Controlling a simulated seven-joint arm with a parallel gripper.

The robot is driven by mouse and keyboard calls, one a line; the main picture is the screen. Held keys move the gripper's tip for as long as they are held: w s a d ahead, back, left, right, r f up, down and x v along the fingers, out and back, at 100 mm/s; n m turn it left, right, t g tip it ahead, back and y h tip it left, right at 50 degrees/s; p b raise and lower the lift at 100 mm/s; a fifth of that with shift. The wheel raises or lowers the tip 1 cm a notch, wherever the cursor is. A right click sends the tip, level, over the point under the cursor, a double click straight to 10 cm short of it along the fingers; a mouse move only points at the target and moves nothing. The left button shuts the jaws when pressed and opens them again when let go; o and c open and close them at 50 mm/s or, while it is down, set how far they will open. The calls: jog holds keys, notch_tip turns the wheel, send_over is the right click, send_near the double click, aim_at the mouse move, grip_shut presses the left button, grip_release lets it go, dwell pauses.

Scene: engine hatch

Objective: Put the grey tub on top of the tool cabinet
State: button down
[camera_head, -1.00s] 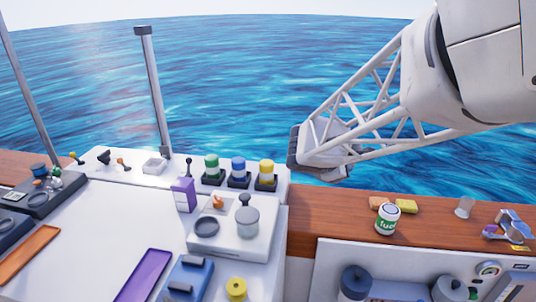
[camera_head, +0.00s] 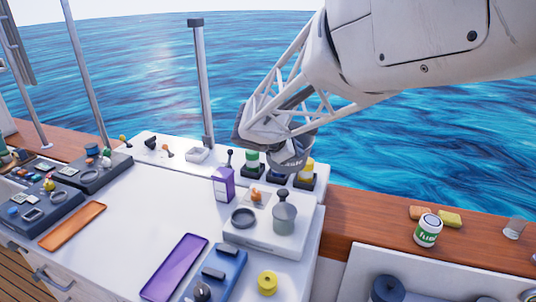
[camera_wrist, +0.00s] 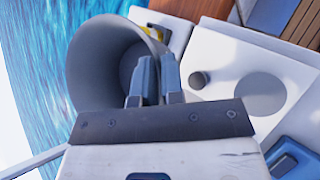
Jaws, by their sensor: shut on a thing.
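The grey tub (camera_head: 291,160) hangs from my gripper (camera_head: 283,140) in the head view, with part of a dark label showing. It hides most of the blue-topped item behind it. In the wrist view the tub (camera_wrist: 110,60) is tilted with its round mouth facing the camera. My gripper (camera_wrist: 155,78) is shut on the tub's wall at its right side. A white cabinet (camera_head: 135,225) with a broad top and a drawer handle at lower left seems to be the tool cabinet. The tub is above its back right part; I cannot tell how high.
Green-topped (camera_head: 251,160) and yellow-topped (camera_head: 306,172) items flank the tub. A purple box (camera_head: 223,184), a scale-like white block (camera_head: 265,240), an orange tray (camera_head: 72,226) and a purple tray (camera_head: 174,266) lie around. The white top between the trays is clear. A grey post (camera_head: 203,85) rises at the back.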

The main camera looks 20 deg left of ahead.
jog(key=s+a+n+y, duration=0.1)
jog(key=s+a+n, duration=0.1)
jog(key=s+a, duration=0.65)
jog(key=s+a+f+n, duration=0.1)
jog(key=s+a, duration=0.2)
jog(key=a, duration=1.1)
jog(key=s+a+n+y, duration=0.15)
jog(key=s+a, duration=0.35)
jog(key=a, duration=0.6)
jog(key=shift+n, duration=0.45)
notch_tip(320, 180, down, 5)
jog(key=shift+s+d+f, duration=0.1)
jog(key=shift+f, duration=0.2)
jog(key=shift+f, duration=2.05)
jog(key=shift+f, duration=1.95)
